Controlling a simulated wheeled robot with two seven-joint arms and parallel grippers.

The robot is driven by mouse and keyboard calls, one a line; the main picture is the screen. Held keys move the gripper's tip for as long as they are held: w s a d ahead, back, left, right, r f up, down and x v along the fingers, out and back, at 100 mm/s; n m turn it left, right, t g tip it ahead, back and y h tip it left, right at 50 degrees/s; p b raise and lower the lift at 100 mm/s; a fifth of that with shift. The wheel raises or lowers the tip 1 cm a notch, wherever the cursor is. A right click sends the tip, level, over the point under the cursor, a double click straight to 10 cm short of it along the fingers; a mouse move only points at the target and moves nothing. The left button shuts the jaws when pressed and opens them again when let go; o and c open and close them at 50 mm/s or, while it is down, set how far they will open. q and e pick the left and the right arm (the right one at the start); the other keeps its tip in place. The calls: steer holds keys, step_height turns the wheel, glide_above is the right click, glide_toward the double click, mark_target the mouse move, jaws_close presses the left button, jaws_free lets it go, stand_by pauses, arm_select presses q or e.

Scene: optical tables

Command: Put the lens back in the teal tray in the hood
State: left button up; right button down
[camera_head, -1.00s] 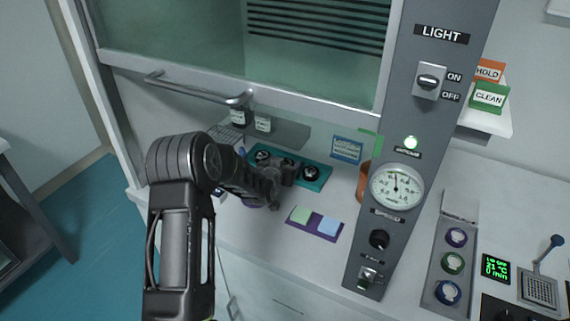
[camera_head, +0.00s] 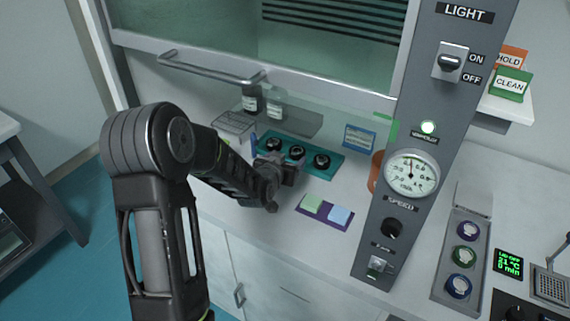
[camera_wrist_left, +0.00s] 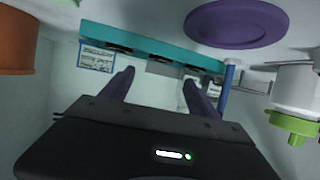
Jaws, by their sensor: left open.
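The teal tray (camera_head: 325,172) lies on the hood floor under the raised sash. Three dark round lenses with pale centres sit in it in a row: a left one (camera_head: 274,143), a middle one (camera_head: 297,153) and a right one (camera_head: 321,161). I cannot tell which is the task's lens. My left gripper (camera_head: 290,174) is just in front of the tray. In the left wrist view its two purple fingers (camera_wrist_left: 158,80) are apart with nothing between them, and the tray's teal edge (camera_wrist_left: 150,42) is beyond them. My right gripper is not in view.
The sash handle (camera_head: 210,69) and the grey control panel (camera_head: 410,140) border the opening. An orange cup (camera_head: 376,172), bottles (camera_head: 250,101) and a wire rack (camera_head: 235,124) stand inside. A purple pad (camera_head: 341,224) lies in front. A purple disc (camera_wrist_left: 238,22) shows in the wrist view.

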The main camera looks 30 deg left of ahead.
arm_select(q)
steer(key=shift+v, duration=1.05)
stand_by(1.9)
